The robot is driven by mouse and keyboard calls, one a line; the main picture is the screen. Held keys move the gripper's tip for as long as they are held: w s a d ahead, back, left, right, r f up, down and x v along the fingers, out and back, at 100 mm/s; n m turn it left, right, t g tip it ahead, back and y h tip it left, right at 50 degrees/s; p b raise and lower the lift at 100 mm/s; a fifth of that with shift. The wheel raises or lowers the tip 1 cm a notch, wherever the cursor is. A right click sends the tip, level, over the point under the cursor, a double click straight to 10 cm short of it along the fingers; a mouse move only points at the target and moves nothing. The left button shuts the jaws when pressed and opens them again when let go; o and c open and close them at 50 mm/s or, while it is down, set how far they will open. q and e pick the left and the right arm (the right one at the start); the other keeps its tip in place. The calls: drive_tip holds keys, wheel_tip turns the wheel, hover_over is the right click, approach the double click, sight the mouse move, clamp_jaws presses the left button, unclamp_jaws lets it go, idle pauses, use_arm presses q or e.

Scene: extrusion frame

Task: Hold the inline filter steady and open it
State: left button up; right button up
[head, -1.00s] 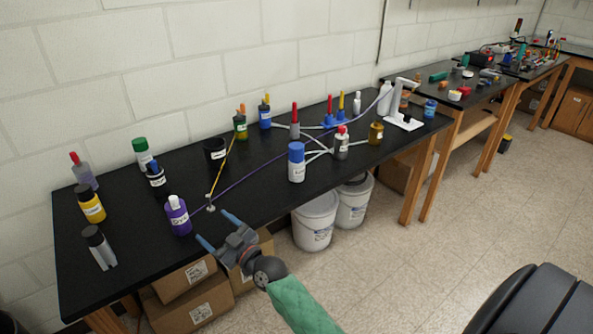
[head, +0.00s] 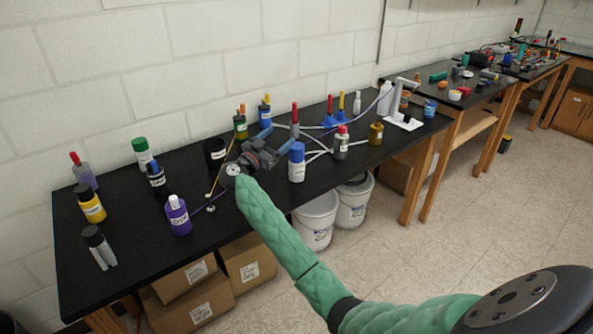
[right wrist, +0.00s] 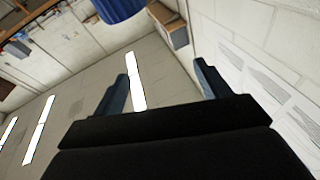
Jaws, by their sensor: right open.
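I cannot make out an inline filter for certain. A small pale fitting (head: 211,208) lies near the table's front edge, where a thin purple tube and a yellow line meet; it is too small to tell whether it is the filter. My right gripper (head: 277,143) is over the table, up and to the right of that fitting, beside the blue-capped white bottle (head: 297,162). Its jaws are open with nothing between them, as the right wrist view (right wrist: 163,78) also shows. My right gripper and wrist hide part of the purple tube. My left gripper is not in view.
A purple bottle (head: 178,215) stands left of the fitting, and a black container (head: 215,152) behind it. Several bottles crowd the back and left. A white stand (head: 403,121) is at the right end. Boxes and white buckets (head: 315,222) sit below.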

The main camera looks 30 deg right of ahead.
sight(290, 157)
drive_tip(key=f+g, duration=0.1)
drive_tip(key=f, duration=0.2)
drive_tip(key=d+f+g+y+p, duration=0.1)
drive_tip(key=f+g, duration=0.1)
drive_tip(key=f, duration=0.1)
drive_tip(key=d+f+m+g+y+p, duration=0.1)
drive_tip(key=f, duration=0.1)
drive_tip(key=shift+w+d+f+g, duration=0.2)
drive_tip(key=shift+f+g, duration=0.1)
drive_tip(key=shift+f, duration=0.1)
drive_tip(key=shift+d+f, duration=0.15)
drive_tip(key=shift+d, duration=0.5)
drive_tip(key=d+p, duration=0.2)
drive_tip(key=d, duration=0.3)
drive_tip(key=shift+w, duration=0.2)
drive_tip(key=shift+d, duration=0.55)
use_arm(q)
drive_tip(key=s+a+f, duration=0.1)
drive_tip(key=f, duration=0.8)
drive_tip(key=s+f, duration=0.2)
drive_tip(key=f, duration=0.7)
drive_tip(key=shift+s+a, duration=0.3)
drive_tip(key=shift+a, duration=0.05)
use_arm(e)
drive_tip(key=shift+c, duration=0.2)
drive_tip(key=c, duration=1.3)
